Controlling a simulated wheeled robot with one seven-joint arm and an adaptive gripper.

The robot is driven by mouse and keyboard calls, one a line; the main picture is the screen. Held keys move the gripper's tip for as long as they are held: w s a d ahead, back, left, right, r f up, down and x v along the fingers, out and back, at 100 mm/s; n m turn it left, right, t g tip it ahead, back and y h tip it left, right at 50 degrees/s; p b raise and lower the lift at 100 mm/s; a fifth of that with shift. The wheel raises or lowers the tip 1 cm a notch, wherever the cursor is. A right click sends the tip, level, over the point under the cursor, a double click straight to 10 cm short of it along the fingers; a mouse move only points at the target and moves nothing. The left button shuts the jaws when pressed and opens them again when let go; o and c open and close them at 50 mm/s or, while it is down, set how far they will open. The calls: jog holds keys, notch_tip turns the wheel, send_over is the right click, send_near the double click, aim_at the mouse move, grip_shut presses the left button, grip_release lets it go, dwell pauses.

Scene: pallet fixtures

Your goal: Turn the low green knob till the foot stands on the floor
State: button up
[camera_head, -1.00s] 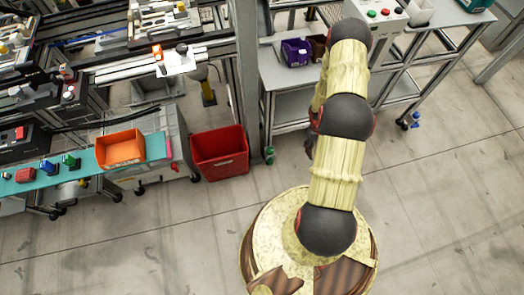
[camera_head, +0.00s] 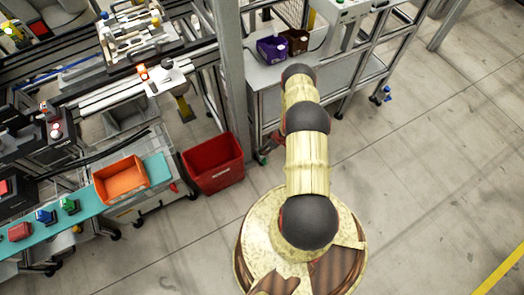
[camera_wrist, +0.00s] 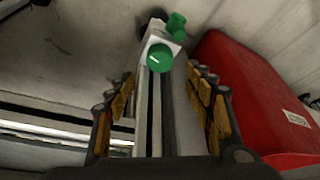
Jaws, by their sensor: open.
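The round green knob (camera_wrist: 159,57) sits on a light block at the end of a grey table leg (camera_wrist: 153,110) in the wrist view. A second green piece (camera_wrist: 177,24) sticks up just beyond it. My gripper (camera_wrist: 161,82) is open, with one finger on each side of the leg and the knob ahead between them. The fingers do not visibly touch the knob. A dark part beside the block may be the foot; its contact with the floor cannot be made out.
A red bin (camera_head: 213,164) stands left of the leg in the head view and close beside my right finger in the wrist view (camera_wrist: 238,85). The grey workbench (camera_head: 275,78) holds a purple bin (camera_head: 271,49). Open floor (camera_head: 440,170) lies to the right.

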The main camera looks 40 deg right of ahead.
jog(key=b+x, duration=0.2)
jog(key=x, duration=0.5)
jog(key=shift+s+b, duration=0.1)
jog(key=shift+b, duration=0.3)
jog(key=shift+c, duration=0.7)
jog(key=c, duration=1)
